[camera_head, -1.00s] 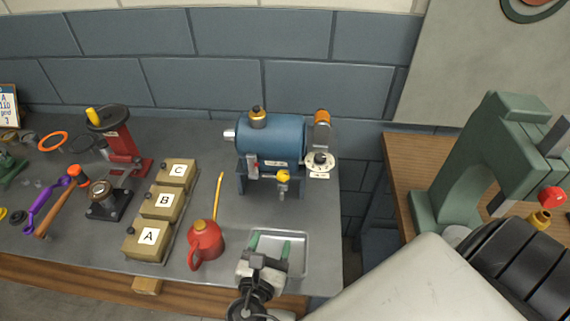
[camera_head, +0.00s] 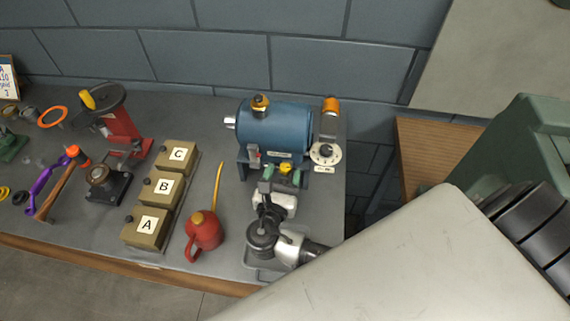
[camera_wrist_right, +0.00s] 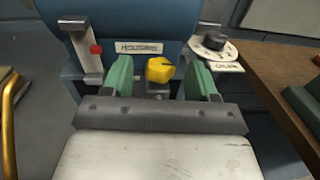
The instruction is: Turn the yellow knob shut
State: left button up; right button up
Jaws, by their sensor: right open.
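The yellow knob (camera_head: 284,168) sits low on the front of the blue motor-like casing (camera_head: 274,130). In the right wrist view the yellow knob (camera_wrist_right: 160,70) lies between the two green fingers of my right gripper (camera_wrist_right: 161,80). The gripper is open, with a gap on both sides of the knob. In the head view my right gripper (camera_head: 282,178) is at the knob, its fingers partly covering it. My left gripper is not in view.
A small lever with a red part (camera_wrist_right: 96,49) is left of the knob, and a white dial (camera_head: 325,154) is to its right. A red oil can (camera_head: 204,232) and boxes labelled A (camera_head: 147,228), B and C stand to the left. A tray (camera_head: 262,272) lies under my arm.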

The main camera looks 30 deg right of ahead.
jog(key=shift+w+d+r, duration=0.1)
jog(key=shift+w+d, duration=0.45)
jog(key=shift+w, duration=0.05)
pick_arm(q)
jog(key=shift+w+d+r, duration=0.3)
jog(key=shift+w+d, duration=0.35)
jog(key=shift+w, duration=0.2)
pick_arm(e)
jog(key=shift+c, duration=0.2)
jog(key=c, duration=0.9)
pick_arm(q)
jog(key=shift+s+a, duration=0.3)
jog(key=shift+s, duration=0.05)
